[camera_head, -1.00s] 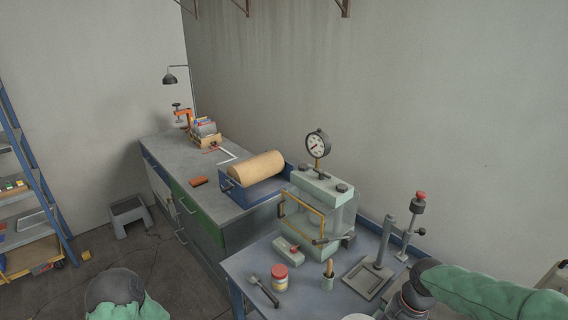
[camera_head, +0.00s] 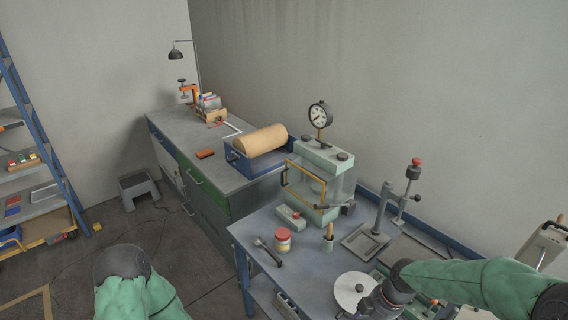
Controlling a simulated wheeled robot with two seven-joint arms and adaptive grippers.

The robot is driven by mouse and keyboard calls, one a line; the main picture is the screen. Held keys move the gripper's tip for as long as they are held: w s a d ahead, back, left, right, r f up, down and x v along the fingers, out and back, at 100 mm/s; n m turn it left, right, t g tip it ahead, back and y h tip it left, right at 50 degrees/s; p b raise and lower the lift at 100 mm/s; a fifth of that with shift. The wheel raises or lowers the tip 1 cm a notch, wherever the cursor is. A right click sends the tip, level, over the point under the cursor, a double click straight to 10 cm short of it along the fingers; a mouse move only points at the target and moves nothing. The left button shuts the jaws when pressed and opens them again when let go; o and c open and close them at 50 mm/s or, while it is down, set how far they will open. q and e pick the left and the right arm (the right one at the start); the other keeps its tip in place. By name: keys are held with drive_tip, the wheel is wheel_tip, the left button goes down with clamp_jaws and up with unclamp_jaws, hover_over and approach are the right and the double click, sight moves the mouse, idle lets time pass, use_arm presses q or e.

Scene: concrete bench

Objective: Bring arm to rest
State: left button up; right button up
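My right arm, in a green sleeve (camera_head: 475,284), comes in from the right in the head view and reaches over the front right of the blue-edged bench (camera_head: 262,232). Its dark wrist (camera_head: 385,298) is near a pale round disc (camera_head: 352,291). The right gripper's fingers are not clearly seen. My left arm (camera_head: 130,275) shows at the bottom left as a dark rounded joint and green sleeve, over the floor and away from the bench. The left gripper is out of the picture.
A pale green press (camera_head: 318,185) with a dial gauge (camera_head: 320,115) stands on the bench. A red-lidded jar (camera_head: 283,240), a brush (camera_head: 268,251) and a metal stand (camera_head: 380,215) are near it. A grey stool (camera_head: 138,188) and blue shelf rack (camera_head: 40,160) are at left.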

drive_tip(key=s+a+f+m+b, duration=0.1)
drive_tip(key=s+a+f+m, duration=0.2)
drive_tip(key=f, duration=0.5)
drive_tip(key=s+a+f+m+y, duration=0.1)
drive_tip(key=s+a+f+m, duration=0.3)
drive_tip(key=f+m, duration=0.3)
drive_tip(key=s+a+f+m+b, duration=0.1)
drive_tip(key=s+a+f+m, duration=0.3)
drive_tip(key=f, duration=0.5)
drive_tip(key=shift+s+a+f+m+b, duration=0.2)
drive_tip(key=shift+s+a+m+b, duration=0.1)
drive_tip(key=shift+a+m, duration=0.55)
drive_tip(key=shift+d, duration=0.1)
